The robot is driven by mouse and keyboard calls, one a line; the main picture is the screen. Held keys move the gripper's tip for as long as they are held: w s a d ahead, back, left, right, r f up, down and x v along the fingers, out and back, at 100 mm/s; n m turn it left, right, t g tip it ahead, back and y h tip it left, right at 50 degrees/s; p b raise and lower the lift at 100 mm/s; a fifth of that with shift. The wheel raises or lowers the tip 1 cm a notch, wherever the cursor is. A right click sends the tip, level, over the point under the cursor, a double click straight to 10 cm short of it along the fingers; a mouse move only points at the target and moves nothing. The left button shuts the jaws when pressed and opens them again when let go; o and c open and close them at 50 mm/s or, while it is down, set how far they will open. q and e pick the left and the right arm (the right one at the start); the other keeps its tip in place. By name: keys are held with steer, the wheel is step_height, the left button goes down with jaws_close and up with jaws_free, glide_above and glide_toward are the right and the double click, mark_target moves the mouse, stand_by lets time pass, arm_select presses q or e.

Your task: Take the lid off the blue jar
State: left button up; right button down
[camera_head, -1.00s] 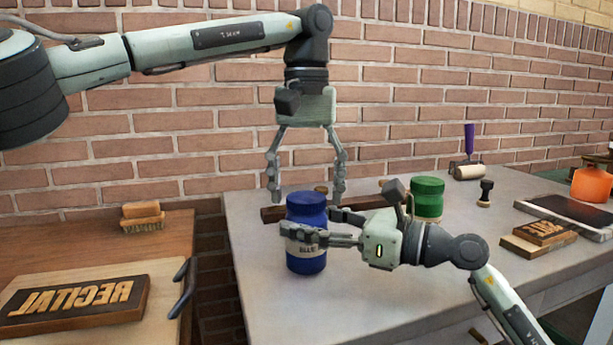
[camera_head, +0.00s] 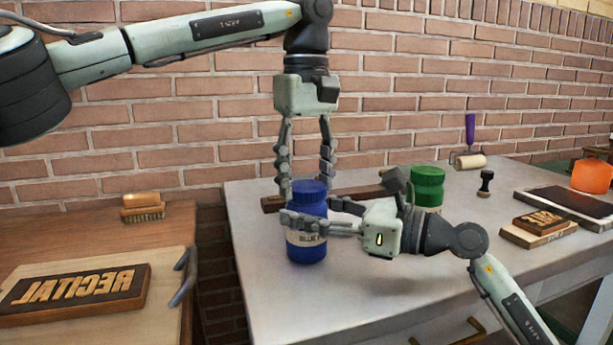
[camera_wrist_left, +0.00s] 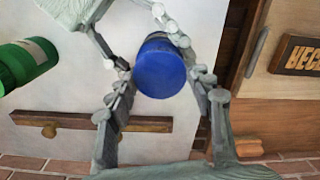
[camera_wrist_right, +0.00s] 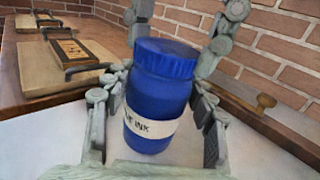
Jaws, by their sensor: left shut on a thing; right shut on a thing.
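The blue jar (camera_head: 306,250) stands upright near the front left of the grey table, its blue lid (camera_head: 308,187) seated on top. My left gripper (camera_head: 306,185) points down from above, shut on the lid with a finger on each side. The lid lies between these fingers in the left wrist view (camera_wrist_left: 160,72). My right gripper (camera_head: 318,216) comes in from the right, shut around the jar's body. The jar's white label shows between its fingers in the right wrist view (camera_wrist_right: 152,126).
A green jar (camera_head: 428,182) stands behind my right gripper. A dark wooden bar (camera_head: 360,191) lies behind the blue jar. A roller (camera_head: 468,160), stamp (camera_head: 486,184) and type block (camera_head: 540,219) are farther right. A wooden bench (camera_head: 60,235) stands at left.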

arm_select(q)
steer(key=n, duration=0.8)
arm_select(e)
steer(key=shift+f, duration=0.1)
arm_select(q)
steer(key=n, duration=1.9)
steer(key=shift+r+n, duration=0.1)
steer(key=shift+n, duration=0.3)
steer(key=n, duration=1.4)
steer(key=shift+d+n, duration=0.1)
steer(key=shift+n, duration=0.3)
steer(key=n, duration=0.4)
